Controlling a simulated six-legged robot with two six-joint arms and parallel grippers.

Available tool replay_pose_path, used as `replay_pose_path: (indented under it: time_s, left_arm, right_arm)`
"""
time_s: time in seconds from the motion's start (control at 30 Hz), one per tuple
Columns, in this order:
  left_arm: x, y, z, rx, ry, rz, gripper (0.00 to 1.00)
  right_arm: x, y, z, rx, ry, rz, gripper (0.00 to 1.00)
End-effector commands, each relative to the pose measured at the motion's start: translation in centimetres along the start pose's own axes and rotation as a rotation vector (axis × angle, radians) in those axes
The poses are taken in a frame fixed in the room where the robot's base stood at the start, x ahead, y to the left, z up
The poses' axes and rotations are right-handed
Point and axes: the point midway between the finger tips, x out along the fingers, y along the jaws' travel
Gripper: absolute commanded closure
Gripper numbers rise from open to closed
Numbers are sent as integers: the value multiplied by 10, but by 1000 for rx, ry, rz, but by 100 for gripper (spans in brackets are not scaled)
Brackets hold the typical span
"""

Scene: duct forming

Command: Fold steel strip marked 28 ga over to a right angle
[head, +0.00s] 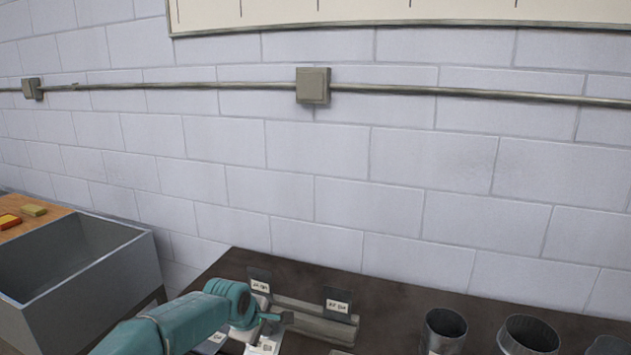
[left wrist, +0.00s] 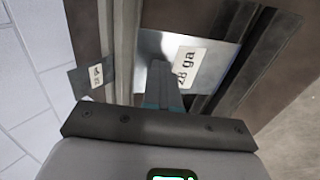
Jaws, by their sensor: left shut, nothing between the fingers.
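The steel strip marked 28 ga (left wrist: 212,57) shows in the left wrist view as a pale grey sheet with a white tag. In the head view my left gripper (head: 284,317) is beside a long grey metal bar (head: 318,322) on the bench. Tags near it there are too small to read surely. My right gripper is not in view.
Tagged dark strips stand up behind the bar, at left (head: 259,273) and right (head: 338,294). Open metal cylinders (head: 444,335) stand at the right of the dark bench (head: 395,300). A grey bin (head: 85,285) is at left. A block wall (head: 300,200) closes off the back.

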Motion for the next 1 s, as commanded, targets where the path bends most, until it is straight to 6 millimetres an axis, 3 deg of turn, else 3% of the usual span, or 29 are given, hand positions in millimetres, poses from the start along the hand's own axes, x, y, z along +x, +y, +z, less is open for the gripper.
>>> replay_pose_path:
  time_s: [1.0]
  left_arm:
    - [20,7,0,1,0,3,100]
  right_arm:
    - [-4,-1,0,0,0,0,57]
